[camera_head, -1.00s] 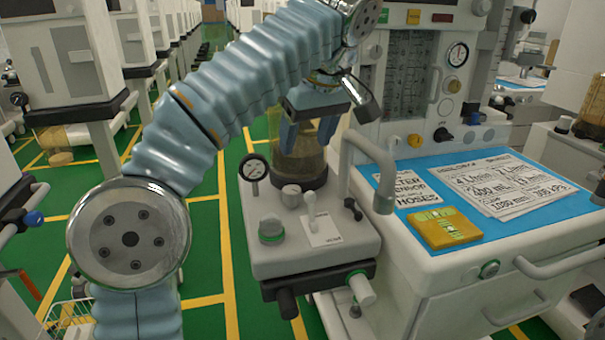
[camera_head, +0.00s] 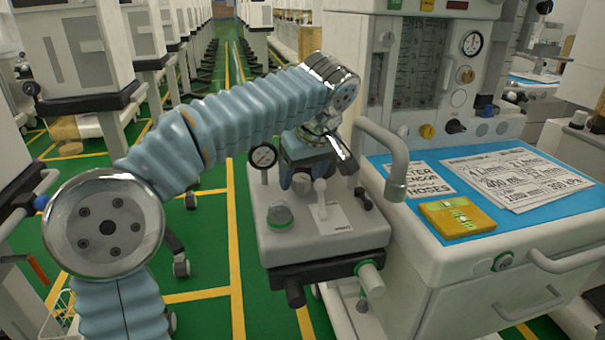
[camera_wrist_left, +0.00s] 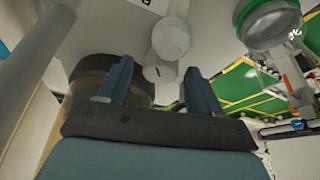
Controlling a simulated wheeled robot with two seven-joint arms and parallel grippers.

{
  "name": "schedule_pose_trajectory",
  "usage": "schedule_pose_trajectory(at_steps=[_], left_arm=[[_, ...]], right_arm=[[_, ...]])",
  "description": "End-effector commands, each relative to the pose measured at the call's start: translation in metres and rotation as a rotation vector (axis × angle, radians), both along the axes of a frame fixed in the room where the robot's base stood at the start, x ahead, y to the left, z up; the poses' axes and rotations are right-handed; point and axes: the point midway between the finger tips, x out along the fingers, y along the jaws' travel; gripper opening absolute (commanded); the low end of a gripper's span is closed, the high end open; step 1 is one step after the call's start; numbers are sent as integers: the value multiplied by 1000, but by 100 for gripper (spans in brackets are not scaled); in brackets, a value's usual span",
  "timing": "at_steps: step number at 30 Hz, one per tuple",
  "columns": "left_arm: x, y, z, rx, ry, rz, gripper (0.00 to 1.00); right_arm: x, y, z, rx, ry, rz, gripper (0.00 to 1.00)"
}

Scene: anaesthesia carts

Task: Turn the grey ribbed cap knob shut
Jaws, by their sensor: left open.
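The grey cap knob (camera_head: 301,184) stands on top of the light grey cart unit (camera_head: 335,240), behind the white lever switch (camera_head: 320,190). My left gripper (camera_head: 306,172) is open and points down over it, its blue fingers on either side of the knob in the head view. In the left wrist view, the knob (camera_wrist_left: 158,73) shows between the two fingertips (camera_wrist_left: 160,75) of my gripper, apart from both in the picture. Whether a finger touches it cannot be told. The knob's ribs are too small to make out. My right gripper is not in view.
A pressure gauge (camera_head: 263,157) stands left of the gripper. A green-ringed dome (camera_head: 279,215) sits in front. A bent grey pipe (camera_head: 392,165) rises close on the right. The amber canister (camera_wrist_left: 90,75) is beside the fingers in the wrist view.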

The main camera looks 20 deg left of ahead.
Motion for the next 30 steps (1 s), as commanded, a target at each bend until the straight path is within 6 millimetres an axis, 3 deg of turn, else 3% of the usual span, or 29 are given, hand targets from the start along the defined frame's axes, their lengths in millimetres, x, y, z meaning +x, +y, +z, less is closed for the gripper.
schedule_pose_trajectory(at_steps=[2,13,23,30], left_arm=[[0,0,0,0,0,0,64],[0,0,0,0,0,0,9],[0,0,0,0,0,-46,9],[-1,1,1,0,-2,-190,9]], right_arm=[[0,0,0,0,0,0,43],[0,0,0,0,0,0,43],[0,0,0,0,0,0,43],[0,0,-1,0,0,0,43]])
